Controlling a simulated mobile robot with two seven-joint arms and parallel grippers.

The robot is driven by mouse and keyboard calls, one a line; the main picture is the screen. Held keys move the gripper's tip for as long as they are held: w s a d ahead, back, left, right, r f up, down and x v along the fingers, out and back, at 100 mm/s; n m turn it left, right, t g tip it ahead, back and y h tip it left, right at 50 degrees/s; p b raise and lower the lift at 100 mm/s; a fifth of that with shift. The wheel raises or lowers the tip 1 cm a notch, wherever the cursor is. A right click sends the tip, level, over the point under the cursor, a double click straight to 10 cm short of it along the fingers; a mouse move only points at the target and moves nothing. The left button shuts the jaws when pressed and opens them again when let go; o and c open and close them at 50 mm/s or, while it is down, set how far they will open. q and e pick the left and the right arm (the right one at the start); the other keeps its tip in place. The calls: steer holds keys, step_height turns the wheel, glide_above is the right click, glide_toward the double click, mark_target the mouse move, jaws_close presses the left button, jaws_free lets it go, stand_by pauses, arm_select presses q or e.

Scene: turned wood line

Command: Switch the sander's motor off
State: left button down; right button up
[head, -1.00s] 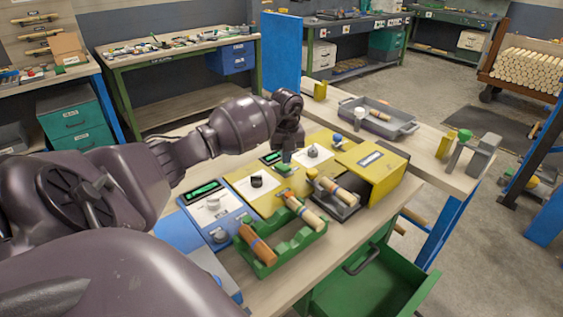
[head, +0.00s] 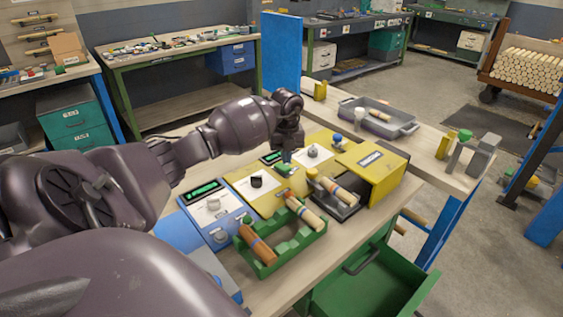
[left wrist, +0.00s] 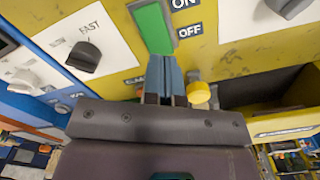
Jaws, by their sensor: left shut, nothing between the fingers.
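The sander is a yellow machine (head: 376,171) on the bench, with a sloped control panel. Its green rocker switch (left wrist: 152,27) is in the left wrist view, with the ON label beside its upper part and OFF beside its lower end. My left gripper (left wrist: 166,62) is shut and empty, fingertips at the switch's lower end near OFF. I cannot tell whether they touch it or which way the rocker is tipped. In the head view my left gripper (head: 286,156) points down over the panel and partly hides the switch. My right gripper is not in view.
A green rack (head: 281,251) with turned handles stands in front of the panel. A blue-edged panel (head: 215,213) is to the left. A green drawer (head: 375,287) hangs open below.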

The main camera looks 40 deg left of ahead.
mark_target(286, 168)
arm_select(q)
steer(key=shift+s+f+b, duration=0.1)
steer(key=shift+f+b, duration=0.45)
steer(key=shift+f, duration=0.95)
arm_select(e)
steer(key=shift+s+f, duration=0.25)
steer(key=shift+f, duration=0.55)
arm_select(q)
steer(key=shift+r, duration=0.15)
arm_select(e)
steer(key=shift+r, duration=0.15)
arm_select(q)
steer(key=shift+r+p, duration=0.4)
steer(key=shift+r, duration=0.15)
steer(key=shift+r+p, duration=1.5)
steer(key=shift+r, duration=1.4)
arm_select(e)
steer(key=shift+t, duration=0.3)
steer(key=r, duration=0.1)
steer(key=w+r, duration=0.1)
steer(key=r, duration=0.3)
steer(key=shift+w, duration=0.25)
arm_select(q)
steer(key=shift+f, duration=0.15)
